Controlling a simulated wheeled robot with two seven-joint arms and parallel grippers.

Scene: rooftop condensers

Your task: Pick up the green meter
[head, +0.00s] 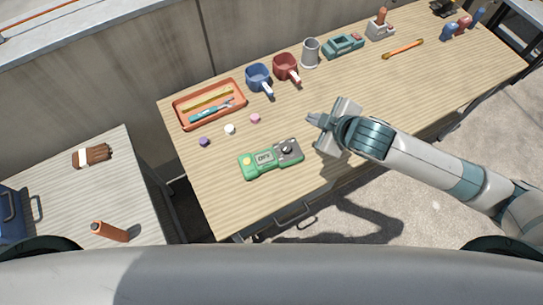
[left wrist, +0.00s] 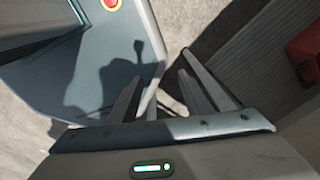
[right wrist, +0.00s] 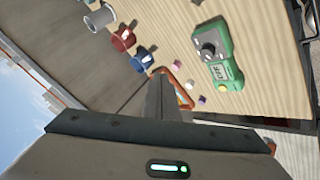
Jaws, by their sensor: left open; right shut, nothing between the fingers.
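The green meter (head: 270,158) lies flat on the wooden table near its front edge, with a dial and a small display on its face. It also shows in the right wrist view (right wrist: 217,55), to the upper right of the fingers. My right gripper (head: 315,119) is shut and empty, above the table to the right of and behind the meter, not touching it. Its fingers (right wrist: 163,97) show together in the right wrist view. My left gripper (left wrist: 168,95) is open and empty in the left wrist view, over the floor beside my base; the head view does not show it.
An orange tray (head: 178,119) with tools stands at the table's back left. Small purple, white and pink pieces lie before it. A blue cup (head: 258,77), a red cup (head: 286,67) and a grey mug (head: 311,53) line the back. A side table (head: 135,175) stands left.

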